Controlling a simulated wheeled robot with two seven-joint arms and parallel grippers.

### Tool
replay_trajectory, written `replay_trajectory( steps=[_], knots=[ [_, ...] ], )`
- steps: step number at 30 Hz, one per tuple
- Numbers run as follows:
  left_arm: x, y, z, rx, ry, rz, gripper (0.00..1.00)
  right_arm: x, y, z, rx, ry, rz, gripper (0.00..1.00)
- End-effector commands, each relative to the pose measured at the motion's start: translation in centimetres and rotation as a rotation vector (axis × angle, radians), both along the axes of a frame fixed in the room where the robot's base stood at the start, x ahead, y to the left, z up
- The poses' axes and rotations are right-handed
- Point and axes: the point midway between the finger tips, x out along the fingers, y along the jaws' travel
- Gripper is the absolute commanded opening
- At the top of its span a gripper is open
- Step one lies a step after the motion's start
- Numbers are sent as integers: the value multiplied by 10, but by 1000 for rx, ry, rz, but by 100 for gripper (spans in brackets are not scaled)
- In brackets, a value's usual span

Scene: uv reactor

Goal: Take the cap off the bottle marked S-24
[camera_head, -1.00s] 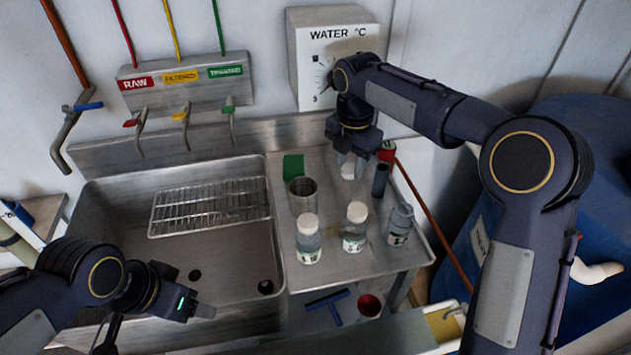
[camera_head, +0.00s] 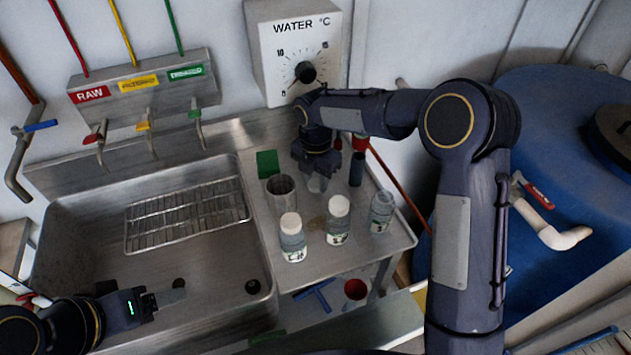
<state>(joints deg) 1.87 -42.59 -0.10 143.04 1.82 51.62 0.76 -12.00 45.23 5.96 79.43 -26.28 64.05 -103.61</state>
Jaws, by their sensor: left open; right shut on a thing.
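Three clear bottles with pale labels stand on the steel drainboard (camera_head: 262,207). The left bottle (camera_head: 292,245) and the middle bottle (camera_head: 339,224) wear white caps. The right bottle (camera_head: 382,212) shows no white cap. The label writing is too small for me to tell which is S-24. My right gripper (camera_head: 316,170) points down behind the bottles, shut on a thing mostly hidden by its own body. A pale, glassy thing (camera_head: 317,184) shows just below it; I cannot tell whether it is what I hold. My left gripper (camera_head: 172,297) is open and empty over the sink's front.
The sink (camera_head: 190,262) holds a wire rack (camera_head: 186,216). A blue tank (camera_head: 570,140) is at right.

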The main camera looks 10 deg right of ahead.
Motion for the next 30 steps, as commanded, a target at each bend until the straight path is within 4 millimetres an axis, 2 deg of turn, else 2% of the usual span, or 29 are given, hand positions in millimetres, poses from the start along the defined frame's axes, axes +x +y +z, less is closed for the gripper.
replay_trajectory(
  steps=[4, 17, 18, 21, 22, 30],
  knots=[
    [0, 0, 1, 0, 0, -1, 71, 0, 0, -14, -1, 1, 1, 5],
    [0, 0, -2, 0, 0, -1, 71, 0, 0, -21, 0, 0, 1, 5],
    [0, 0, -1, 0, 0, -1, 71, 0, 0, -19, -1, -1, 1, 38],
    [0, 0, -1, 0, 1, -1, 71, 0, 0, -19, -1, -1, 1, 51],
    [0, 0, -1, 0, 0, -1, 71, 0, 0, -19, -1, -1, 1, 54],
    [0, 0, 0, 0, 1, -1, 71, 0, 0, -18, 0, -1, 1, 54]
  ],
)
